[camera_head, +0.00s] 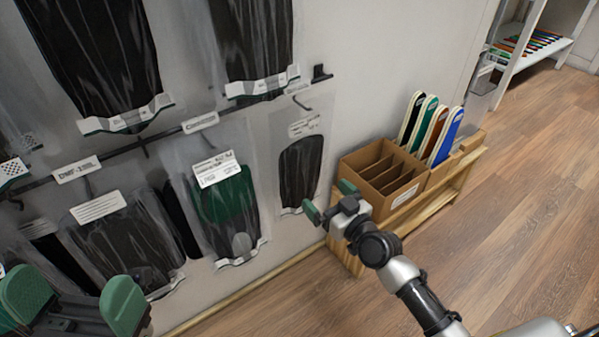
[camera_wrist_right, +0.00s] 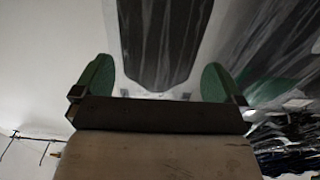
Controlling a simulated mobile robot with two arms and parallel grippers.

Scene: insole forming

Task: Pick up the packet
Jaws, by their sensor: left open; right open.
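Several clear packets with dark insoles hang on the wall rails. One packet with a single dark insole (camera_head: 301,172) hangs at the right end of the lower row. My right gripper (camera_head: 328,200) is open just to the right of its lower end. In the right wrist view that dark insole (camera_wrist_right: 160,40) is between and beyond the two green fingertips (camera_wrist_right: 158,80), with nothing held. A packet with a green and black insole (camera_head: 226,205) hangs to its left. My left gripper (camera_head: 75,300) is open at the lower left, in front of another dark packet (camera_head: 125,245).
A cardboard box with dividers (camera_head: 385,172) stands on a low wooden bench (camera_head: 440,188) at the wall, close behind my right gripper. Several coloured insoles (camera_head: 432,128) stand upright beside it. The wooden floor (camera_head: 520,220) at right is clear.

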